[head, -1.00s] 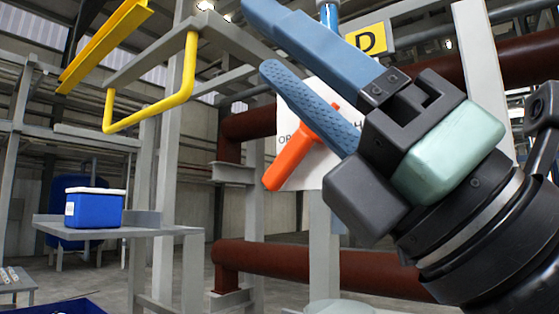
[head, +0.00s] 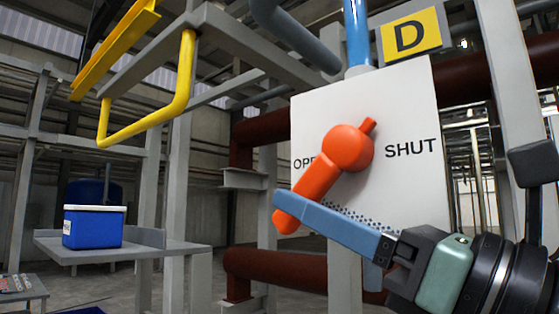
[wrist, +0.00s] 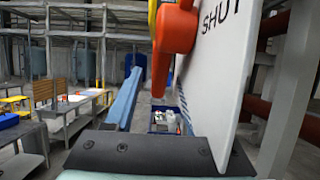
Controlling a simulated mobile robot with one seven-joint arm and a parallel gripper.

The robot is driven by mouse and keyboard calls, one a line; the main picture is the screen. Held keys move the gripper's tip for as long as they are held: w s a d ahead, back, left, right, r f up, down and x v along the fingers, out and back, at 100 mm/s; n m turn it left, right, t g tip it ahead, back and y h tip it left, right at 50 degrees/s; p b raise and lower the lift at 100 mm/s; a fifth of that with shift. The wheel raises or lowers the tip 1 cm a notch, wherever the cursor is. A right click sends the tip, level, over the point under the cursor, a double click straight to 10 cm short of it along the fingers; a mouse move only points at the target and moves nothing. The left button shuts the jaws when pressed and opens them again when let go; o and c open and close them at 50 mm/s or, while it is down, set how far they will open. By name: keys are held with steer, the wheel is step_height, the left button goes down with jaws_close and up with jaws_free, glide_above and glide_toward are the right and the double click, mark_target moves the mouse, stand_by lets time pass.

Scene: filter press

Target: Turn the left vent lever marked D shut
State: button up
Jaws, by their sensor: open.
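The orange lever (head: 315,178) sits on a white plate (head: 405,185) under a yellow D sign (head: 411,35). Its handle points down and left, over part of the OPEN lettering; SHUT is on the right. My gripper (head: 279,200) is open. One blue finger crosses in front of the handle near its lower end, which shows below the finger; contact cannot be told. The other finger is mostly hidden. In the wrist view the lever (wrist: 175,38) hangs at upper middle, right of the blue finger (wrist: 122,98), with the plate (wrist: 228,75) at right.
A blue pipe (head: 357,35) runs above the plate. Brown pipes (head: 275,275) and grey posts stand behind it. A yellow bent bar (head: 145,130) hangs at left. A blue and white cooler (head: 93,227) stands on a grey shelf. Open space lies left of the lever.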

mark_target(279, 211)
steer(key=p+x, duration=0.2)
steer(key=x, duration=0.2)
steer(key=shift+w+a+r, duration=0.1)
steer(key=shift+a+r, duration=0.2)
steer(key=shift+r, duration=0.05)
steer(key=shift+w+a, duration=0.15)
steer(key=shift+w, duration=0.1)
jaws_close()
stand_by(0.9)
